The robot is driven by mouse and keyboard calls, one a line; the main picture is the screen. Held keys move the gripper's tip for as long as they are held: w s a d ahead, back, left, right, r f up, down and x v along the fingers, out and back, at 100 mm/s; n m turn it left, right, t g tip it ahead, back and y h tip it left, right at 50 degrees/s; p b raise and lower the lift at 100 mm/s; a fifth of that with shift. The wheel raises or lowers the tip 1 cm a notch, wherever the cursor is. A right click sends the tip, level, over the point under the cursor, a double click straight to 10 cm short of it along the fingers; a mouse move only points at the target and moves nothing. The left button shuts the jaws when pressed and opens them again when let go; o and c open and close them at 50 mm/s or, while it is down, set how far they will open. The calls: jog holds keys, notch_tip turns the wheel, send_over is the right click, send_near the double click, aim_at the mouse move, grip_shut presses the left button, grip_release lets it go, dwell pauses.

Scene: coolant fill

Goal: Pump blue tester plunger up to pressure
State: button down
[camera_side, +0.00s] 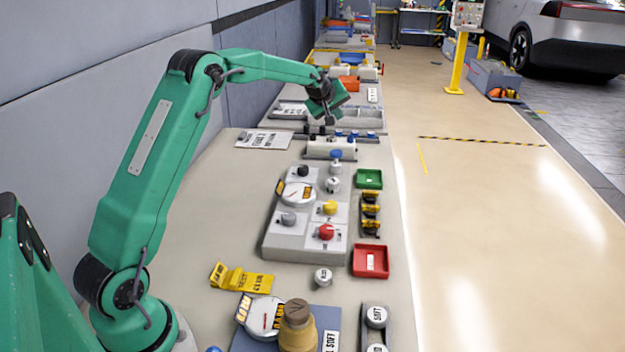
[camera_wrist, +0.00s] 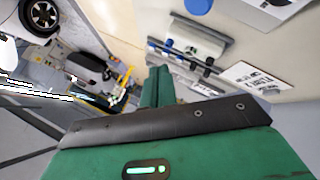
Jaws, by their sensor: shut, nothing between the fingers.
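A blue knob (camera_side: 336,154), which looks like the tester plunger, stands upright on a small white body below my gripper, in front of a white block with several dark and blue posts (camera_side: 330,148). My gripper (camera_side: 330,119) is shut and empty. It hangs above and a little behind the knob in the side view, apart from it. In the wrist view a blue round top (camera_wrist: 198,6) shows at the upper edge, likely the same knob.
A grey panel (camera_side: 282,241) carries grey, yellow and red knobs. A green tray (camera_side: 369,179) and a red tray (camera_side: 370,262) line the right edge. Bare bench lies left of the panel.

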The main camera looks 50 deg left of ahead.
aim_at(335, 153)
jog(key=shift+f, duration=0.15)
jog(key=shift+f, duration=4.3)
